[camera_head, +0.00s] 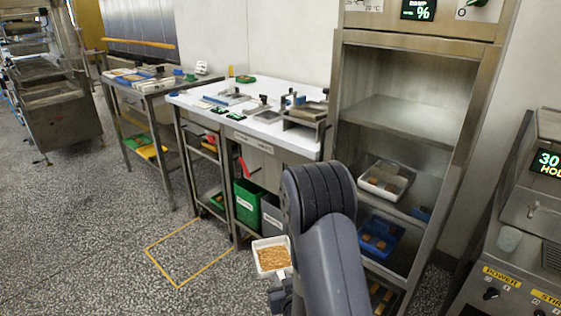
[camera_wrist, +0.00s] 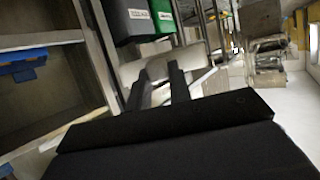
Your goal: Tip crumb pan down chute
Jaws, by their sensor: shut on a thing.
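The crumb pan (camera_head: 258,270) is a white, square-cornered pan with tan crumbs (camera_head: 271,257) in it, low in front of the bins in the head view. My gripper (camera_head: 281,280) is shut on its near side, partly hidden by my arm. The pan looks about level. In the wrist view my gripper's dark fingers (camera_wrist: 162,85) reach to the pale pan (camera_wrist: 136,70); its crumbs do not show there. A green bin (camera_head: 247,208) and a dark grey bin (camera_head: 271,222) stand under the white-topped table beyond the pan. I cannot make out a chute for certain.
A steel shelf rack (camera_head: 398,107) with trays stands right of my arm. The white-topped table (camera_head: 240,120) holds tools and small fixtures. A yellow floor outline (camera_head: 180,287) lies left of the pan, with open speckled floor around it. A control machine (camera_head: 530,225) stands far right.

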